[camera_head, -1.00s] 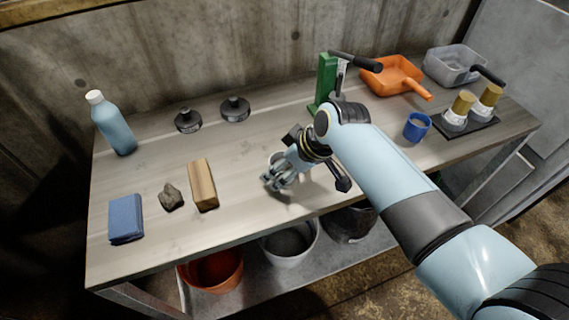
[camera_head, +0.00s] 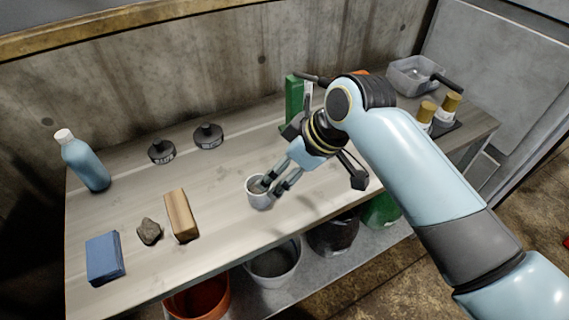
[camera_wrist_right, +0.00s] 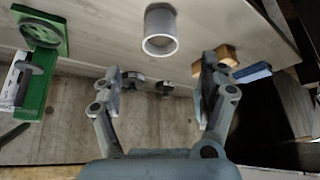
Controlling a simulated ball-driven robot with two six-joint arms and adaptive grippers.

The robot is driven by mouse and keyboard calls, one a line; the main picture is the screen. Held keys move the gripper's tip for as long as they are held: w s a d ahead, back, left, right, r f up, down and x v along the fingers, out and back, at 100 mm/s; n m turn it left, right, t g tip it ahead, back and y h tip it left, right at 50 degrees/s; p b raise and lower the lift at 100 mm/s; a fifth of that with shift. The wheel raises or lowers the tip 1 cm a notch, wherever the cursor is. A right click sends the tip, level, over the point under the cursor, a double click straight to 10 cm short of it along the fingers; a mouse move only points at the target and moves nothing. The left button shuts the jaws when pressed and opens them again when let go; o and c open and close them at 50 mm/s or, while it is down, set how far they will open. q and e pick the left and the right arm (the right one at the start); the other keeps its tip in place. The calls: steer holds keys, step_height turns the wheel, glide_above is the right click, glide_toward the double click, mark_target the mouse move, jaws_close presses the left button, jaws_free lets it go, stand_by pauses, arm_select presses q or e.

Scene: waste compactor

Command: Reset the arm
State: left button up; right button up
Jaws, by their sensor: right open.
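My right arm reaches in from the right in the head view. Its right gripper (camera_head: 274,186) is open and empty, with its fingertips overlapping the right side of a small white cup (camera_head: 258,192). The cup stands upright on the workbench (camera_head: 225,230). In the right wrist view the cup (camera_wrist_right: 160,30) shows beyond the spread fingertips of the gripper (camera_wrist_right: 160,76), apart from them and not between them. My left gripper is out of view.
A green press (camera_head: 293,100) stands behind the gripper. A wooden block (camera_head: 181,215), a rock (camera_head: 149,231), a blue cloth (camera_head: 104,258), two black weights and a blue bottle (camera_head: 85,165) are to the left. Several buckets stand below the bench.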

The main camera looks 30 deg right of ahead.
steer(key=shift+s+r, duration=0.15)
steer(key=shift+r, duration=0.1)
steer(key=shift+d, duration=0.1)
steer(key=s+d+r+m+g+h, duration=0.1)
steer(key=s+d+r+m+h, duration=0.15)
steer(key=s+d, duration=0.45)
steer(key=s+d+r+m+h, duration=0.2)
steer(key=s+r+m, duration=0.2)
steer(key=s, duration=0.8)
steer(key=s+d+f+g+b, duration=0.15)
steer(key=f+b, duration=0.25)
steer(key=f, duration=1.4)
steer(key=s+d+f+b, duration=0.15)
steer(key=f+b, duration=0.25)
steer(key=f, duration=1.3)
steer(key=s+d+f+g+b, duration=0.1)
steer(key=s+f+b, duration=0.5)
steer(key=s+f, duration=1.1)
step_height(320, 180, down, 5)
steer(key=shift+s+r+g, duration=0.2)
steer(key=shift+s+g, duration=0.05)
steer(key=shift+g, duration=0.1)
